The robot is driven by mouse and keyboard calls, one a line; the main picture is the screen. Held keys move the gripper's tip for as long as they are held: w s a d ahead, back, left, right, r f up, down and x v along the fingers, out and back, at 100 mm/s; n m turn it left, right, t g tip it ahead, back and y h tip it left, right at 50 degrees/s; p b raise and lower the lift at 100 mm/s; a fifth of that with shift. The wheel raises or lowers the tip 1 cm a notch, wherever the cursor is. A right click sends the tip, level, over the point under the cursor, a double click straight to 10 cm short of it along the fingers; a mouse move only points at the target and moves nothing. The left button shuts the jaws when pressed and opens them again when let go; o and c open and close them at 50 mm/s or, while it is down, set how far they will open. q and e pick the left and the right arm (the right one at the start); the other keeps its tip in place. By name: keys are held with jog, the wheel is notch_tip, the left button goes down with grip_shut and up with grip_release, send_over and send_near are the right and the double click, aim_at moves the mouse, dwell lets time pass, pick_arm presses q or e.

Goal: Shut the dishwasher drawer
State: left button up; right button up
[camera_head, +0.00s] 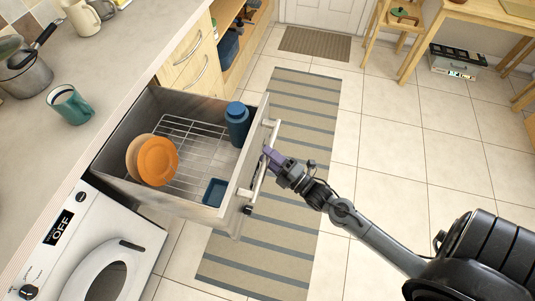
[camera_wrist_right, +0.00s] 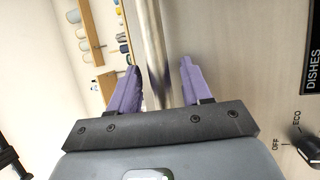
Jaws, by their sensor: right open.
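The dishwasher drawer (camera_head: 222,213) is pulled out from under the counter, and its metal front faces right in the head view. It holds a wire rack (camera_head: 205,135), orange plates (camera_head: 157,160), a blue bottle (camera_head: 237,122) and a small blue dish (camera_head: 214,192). A bar handle (camera_head: 262,172) runs along its front. My right gripper (camera_head: 268,155) is at the handle. In the right wrist view the purple fingers (camera_wrist_right: 158,82) are open, with the handle bar (camera_wrist_right: 156,50) between them; I cannot tell whether either touches it. My left gripper is not in view.
A white washing machine (camera_head: 95,235) stands beside the drawer. The counter (camera_head: 110,75) holds a green mug (camera_head: 70,106) and a pot (camera_head: 24,74). A striped rug (camera_head: 300,110) lies on the floor in front of the drawer.

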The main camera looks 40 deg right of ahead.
jog(key=shift+w+a+r, duration=0.1)
jog(key=shift+w, duration=0.3)
grip_shut()
